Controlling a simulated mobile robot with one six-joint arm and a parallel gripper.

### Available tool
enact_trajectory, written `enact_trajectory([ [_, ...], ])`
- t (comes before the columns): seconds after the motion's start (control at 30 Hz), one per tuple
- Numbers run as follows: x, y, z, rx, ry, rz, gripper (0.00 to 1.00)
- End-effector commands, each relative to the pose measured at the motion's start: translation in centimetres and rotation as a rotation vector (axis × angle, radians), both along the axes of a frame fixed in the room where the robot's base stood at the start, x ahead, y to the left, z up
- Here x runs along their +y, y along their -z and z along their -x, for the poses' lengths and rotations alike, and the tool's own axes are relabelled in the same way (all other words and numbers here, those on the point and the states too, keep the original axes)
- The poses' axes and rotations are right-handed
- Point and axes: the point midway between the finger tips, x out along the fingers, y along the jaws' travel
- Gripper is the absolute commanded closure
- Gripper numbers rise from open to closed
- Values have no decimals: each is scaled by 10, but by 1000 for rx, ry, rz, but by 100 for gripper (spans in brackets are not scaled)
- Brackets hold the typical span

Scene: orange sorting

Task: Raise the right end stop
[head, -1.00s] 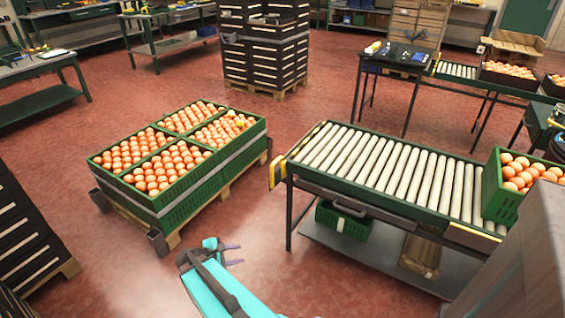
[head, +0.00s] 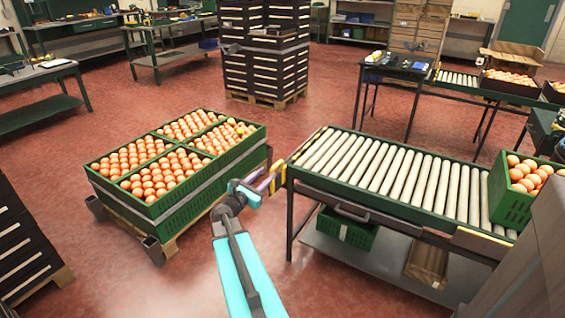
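The roller conveyor (head: 395,180) has a yellow end piece (head: 279,174) upright at its left end, by the near corner; it looks like the end stop. A yellow-edged strip (head: 310,144) runs along the same end toward the far corner. My gripper (head: 264,180), with purple fingers on a turquoise and grey arm, is just left of the yellow end piece. Its two fingers look apart and point at it. Whether they touch the piece cannot be told, and the fingers overlap part of it.
A pallet with green crates (head: 205,192) of oranges stands close to the left of my gripper. A green crate (head: 510,205) of oranges sits at the conveyor's right end.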

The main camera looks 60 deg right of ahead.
Motion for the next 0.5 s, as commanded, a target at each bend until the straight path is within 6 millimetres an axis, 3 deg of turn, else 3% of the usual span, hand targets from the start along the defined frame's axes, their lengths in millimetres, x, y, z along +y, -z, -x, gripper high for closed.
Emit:
enact_trajectory([
  [0.27, -1, 1, 0, -2, 1, -2, 67],
  [0.5, -13, 1, 0, -4, 2, -2, 67],
])
